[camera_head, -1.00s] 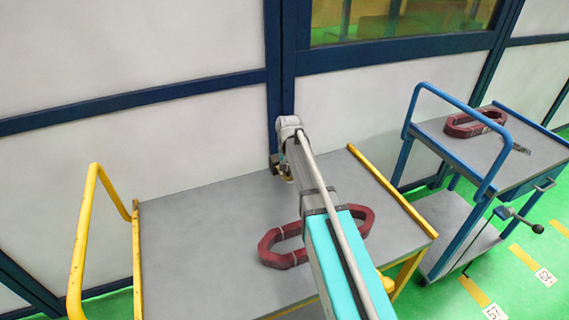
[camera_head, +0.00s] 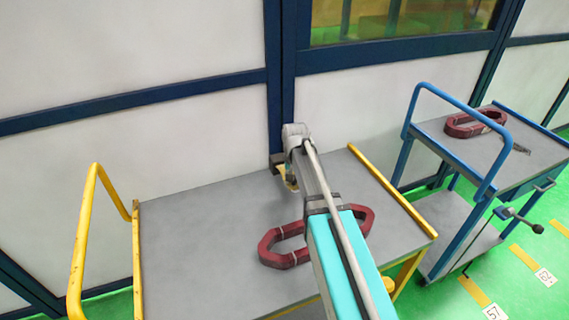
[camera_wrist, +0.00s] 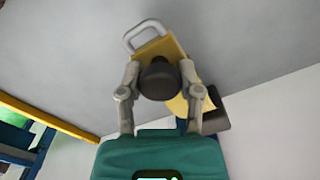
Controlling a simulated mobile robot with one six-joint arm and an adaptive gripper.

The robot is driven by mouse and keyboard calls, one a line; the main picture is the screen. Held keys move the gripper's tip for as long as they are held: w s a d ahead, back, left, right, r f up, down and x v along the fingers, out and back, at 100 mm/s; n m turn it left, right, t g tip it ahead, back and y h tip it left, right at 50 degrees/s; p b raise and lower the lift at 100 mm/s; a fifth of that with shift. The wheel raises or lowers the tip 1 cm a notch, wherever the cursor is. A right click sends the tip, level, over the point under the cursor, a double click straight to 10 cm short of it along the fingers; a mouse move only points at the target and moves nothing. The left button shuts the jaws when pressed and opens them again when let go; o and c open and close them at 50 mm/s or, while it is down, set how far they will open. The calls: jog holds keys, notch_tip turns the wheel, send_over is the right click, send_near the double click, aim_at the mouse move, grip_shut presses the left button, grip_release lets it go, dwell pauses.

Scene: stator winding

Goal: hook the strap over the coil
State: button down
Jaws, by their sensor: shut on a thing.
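A dark red oblong coil (camera_head: 283,259) lies flat on the yellow-framed cart, partly hidden by my arm. A second red coil (camera_head: 474,123) lies on the blue cart at the right. In the wrist view my gripper (camera_wrist: 160,84) is shut on a dark round part of the yellow strap piece (camera_wrist: 174,47). A grey loop (camera_wrist: 142,33) sticks out at its far end. In the head view the yellow piece (camera_head: 291,182) shows small below my wrist, above the back of the yellow-framed cart and apart from the coil.
The grey top of the yellow-framed cart (camera_head: 190,250) is clear left of the coil. It has a tall yellow handle (camera_head: 77,240) at left and a raised yellow edge (camera_head: 392,190) at right. A blue handle (camera_head: 470,110) rises from the blue cart. A wall panel stands behind.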

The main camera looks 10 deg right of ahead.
jog(key=shift+s+d, duration=0.3)
jog(key=shift+s, duration=1.3)
jog(key=shift+s+d, duration=0.35)
jog(key=shift+s, duration=1.2)
jog(key=shift+s+d, duration=0.3)
jog(key=shift+s, duration=1.4)
